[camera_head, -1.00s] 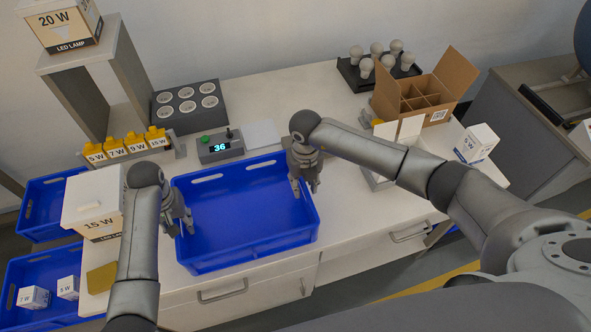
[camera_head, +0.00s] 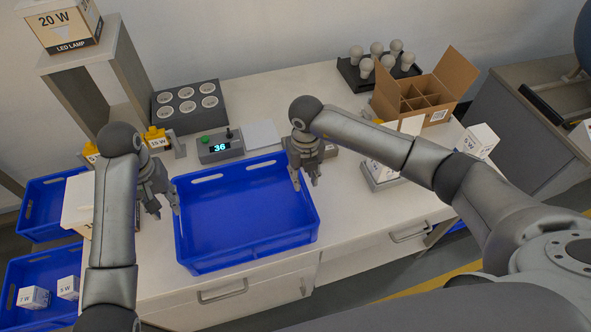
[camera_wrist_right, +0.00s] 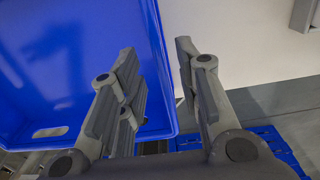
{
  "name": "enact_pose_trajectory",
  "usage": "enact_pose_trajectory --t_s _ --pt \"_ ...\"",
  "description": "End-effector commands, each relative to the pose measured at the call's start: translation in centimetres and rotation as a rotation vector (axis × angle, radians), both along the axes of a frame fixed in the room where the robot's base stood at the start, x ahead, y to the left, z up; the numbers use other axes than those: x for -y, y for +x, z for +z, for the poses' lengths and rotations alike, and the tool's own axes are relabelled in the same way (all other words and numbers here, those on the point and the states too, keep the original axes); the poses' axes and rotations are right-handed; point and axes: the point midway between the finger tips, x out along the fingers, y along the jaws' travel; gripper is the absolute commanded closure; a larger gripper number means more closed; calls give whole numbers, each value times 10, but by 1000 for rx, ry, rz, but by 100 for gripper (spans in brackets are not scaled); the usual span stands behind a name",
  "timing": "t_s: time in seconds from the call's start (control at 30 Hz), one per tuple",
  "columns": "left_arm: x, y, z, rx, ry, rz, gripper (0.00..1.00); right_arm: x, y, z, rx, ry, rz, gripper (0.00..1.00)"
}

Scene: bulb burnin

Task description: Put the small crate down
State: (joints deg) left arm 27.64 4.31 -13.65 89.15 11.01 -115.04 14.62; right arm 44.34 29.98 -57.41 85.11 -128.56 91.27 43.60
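The small blue crate (camera_head: 250,243) sits on the white worktable near its front edge, empty and looking level. My left gripper (camera_head: 164,209) is open just outside the crate's left wall, apart from it. My right gripper (camera_head: 305,184) is at the crate's right wall with its fingers spread. In the right wrist view the crate (camera_wrist_right: 75,60) fills the left side, and its wall edge runs between the open fingertips of my right gripper (camera_wrist_right: 157,50) without being clamped. The underside of the crate is hidden.
Behind the crate stand a control box (camera_head: 220,146) reading 36 and a grey socket block (camera_head: 187,106). A cardboard box (camera_head: 440,92) with dividers is at the back right. Two blue crates (camera_head: 45,208) are low at the left. Free tabletop lies right of the crate.

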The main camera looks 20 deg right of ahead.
Motion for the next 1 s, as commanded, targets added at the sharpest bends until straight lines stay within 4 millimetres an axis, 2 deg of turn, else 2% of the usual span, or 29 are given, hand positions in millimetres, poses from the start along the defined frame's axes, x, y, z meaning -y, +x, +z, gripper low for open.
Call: enact_pose_trajectory --t_s 0.03,0.2,0.4,0.57,1.0 --pt "0 0 0 0 0 0 68 1 2 13 6 0 1 68" --pt "0 0 0 0 0 0 68 0 1 49 4 0 1 68" --pt "0 0 -1 0 -1 0 68 1 1 74 1 0 -1 68" --pt "0 0 -1 0 -1 0 68 1 0 81 1 0 0 68" --pt "0 0 -1 0 -1 0 68 1 0 81 0 0 0 68"
